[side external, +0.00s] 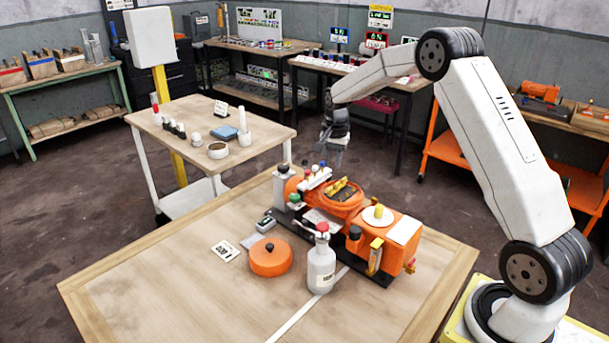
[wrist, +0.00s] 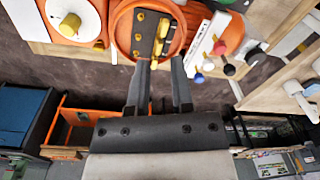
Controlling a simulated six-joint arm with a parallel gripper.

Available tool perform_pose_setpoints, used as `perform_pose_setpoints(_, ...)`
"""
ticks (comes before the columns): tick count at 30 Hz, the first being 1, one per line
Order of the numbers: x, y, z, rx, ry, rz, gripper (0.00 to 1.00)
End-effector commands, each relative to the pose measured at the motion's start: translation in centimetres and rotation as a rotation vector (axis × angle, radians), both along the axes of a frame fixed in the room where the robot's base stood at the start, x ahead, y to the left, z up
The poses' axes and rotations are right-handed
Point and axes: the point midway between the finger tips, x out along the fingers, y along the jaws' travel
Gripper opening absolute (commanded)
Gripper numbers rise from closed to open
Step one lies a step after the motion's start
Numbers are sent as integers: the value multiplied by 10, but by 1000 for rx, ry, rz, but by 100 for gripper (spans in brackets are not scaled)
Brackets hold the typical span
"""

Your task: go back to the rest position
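My gripper (wrist: 160,62) shows in the wrist view with its two dark fingers apart and nothing held between them. In the side external view my gripper (side external: 328,158) hangs past the far edge of the wooden table, pointing down, behind the orange machine (side external: 338,198) and apart from it. The machine stands on a dark base plate on the table. Its round orange housing (wrist: 122,28) lies beyond the fingertips in the wrist view, with a dark plate and yellow parts on top.
On the wooden table (side external: 150,290) are an orange lid (side external: 271,258), a grey bottle with a red cap (side external: 321,265) and a white card (side external: 225,250). A white cart (side external: 205,165) with small parts stands at the back left. Benches line the walls. The table's front left is clear.

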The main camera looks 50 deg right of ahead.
Motion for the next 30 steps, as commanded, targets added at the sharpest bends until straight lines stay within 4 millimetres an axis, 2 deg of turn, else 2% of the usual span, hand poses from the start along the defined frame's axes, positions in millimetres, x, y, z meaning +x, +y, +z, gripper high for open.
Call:
perform_pose_setpoints(3, -12, 29, 6, -11, -13, 120, 28)
perform_pose_setpoints(14, -63, 104, 15, -49, -57, 477, 28)
perform_pose_setpoints(21, -109, 146, 15, -79, -87, 715, 28)
perform_pose_setpoints(30, -177, 189, 9, -120, -122, 1006, 28)
